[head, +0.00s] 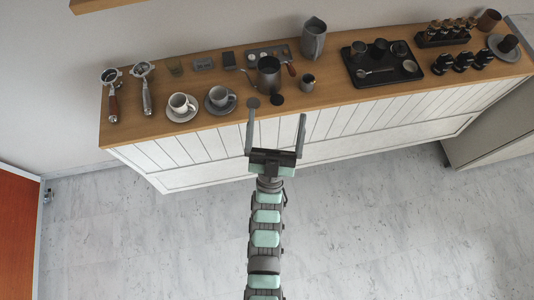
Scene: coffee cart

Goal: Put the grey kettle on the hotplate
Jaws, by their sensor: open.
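A dark grey vessel with a thin spout to its left, which looks like the grey kettle (269,77), stands upright near the middle of the wooden counter. A flat grey panel with round marks (262,53) lies behind it, partly hidden; I cannot tell whether this is the hotplate. My gripper (277,112) is open and empty, its two long fingers pointing at the counter's front edge, in front of the kettle. The fingers are apart from the kettle in the picture; their height is hard to judge.
Two cups on saucers (182,114) stand left of the kettle. A small dark disc (278,99) and a small pot (308,83) are near it at front and right. A tall grey pitcher (313,38) stands behind. A black tray (418,82) holds vessels farther right.

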